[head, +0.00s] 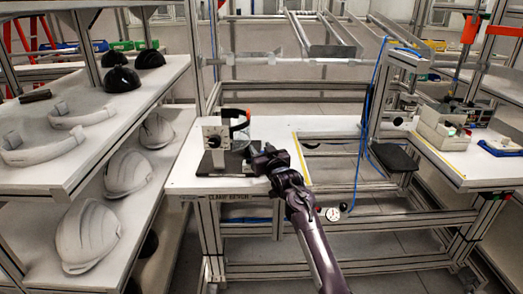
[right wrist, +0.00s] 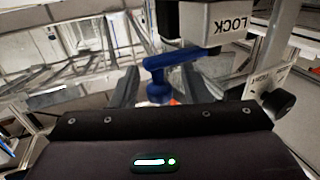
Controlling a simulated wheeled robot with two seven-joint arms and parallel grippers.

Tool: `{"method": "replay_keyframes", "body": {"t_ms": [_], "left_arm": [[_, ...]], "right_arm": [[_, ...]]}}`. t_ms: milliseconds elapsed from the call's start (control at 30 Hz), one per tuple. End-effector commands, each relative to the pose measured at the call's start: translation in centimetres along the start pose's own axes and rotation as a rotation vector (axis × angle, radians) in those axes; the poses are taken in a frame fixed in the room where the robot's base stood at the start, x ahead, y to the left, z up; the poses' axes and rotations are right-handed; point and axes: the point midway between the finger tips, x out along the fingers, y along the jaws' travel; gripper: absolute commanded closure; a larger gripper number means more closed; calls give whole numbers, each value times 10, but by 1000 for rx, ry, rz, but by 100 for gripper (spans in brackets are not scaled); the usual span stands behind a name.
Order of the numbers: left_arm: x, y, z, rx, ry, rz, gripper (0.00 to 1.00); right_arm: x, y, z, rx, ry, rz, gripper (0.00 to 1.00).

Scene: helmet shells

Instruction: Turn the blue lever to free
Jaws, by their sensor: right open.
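The blue lever (right wrist: 180,58) shows in the right wrist view, running across from a round blue end at its left to a pivot under a white block marked LOCK (right wrist: 232,22), which reads upside down. My right gripper (right wrist: 158,88) is open, with the blue lever's left end between its fingers in the picture; I cannot tell whether they touch it. In the head view, my right gripper (head: 258,160) is at the right side of the white-fronted fixture (head: 215,140) on the bench. I cannot make out the lever there. My left gripper is not in view.
The fixture stands on a dark base on the white bench (head: 340,128), whose middle is mostly clear. A shelf rack (head: 60,180) with helmet shells is at the left. A side table with a grey bin (head: 440,132) is at the right. A black knob (right wrist: 280,102) is close by.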

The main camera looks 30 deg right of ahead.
Motion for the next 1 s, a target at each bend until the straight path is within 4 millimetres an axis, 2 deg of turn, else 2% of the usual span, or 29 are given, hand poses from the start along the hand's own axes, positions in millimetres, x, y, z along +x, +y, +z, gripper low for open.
{"method": "replay_keyframes", "body": {"t_ms": [133, 400, 467, 800, 1000], "left_arm": [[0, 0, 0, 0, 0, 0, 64], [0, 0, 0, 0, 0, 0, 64], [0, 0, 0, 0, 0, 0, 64], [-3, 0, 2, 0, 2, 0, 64], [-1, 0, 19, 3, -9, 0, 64]], "right_arm": [[0, 0, 0, 0, 0, 0, 59], [0, 0, 0, 0, 0, 0, 94], [0, 0, 0, 0, 0, 0, 100], [-2, -2, -1, 1, 2, 44, 100], [-6, -3, -3, 4, 3, 159, 100]]}}
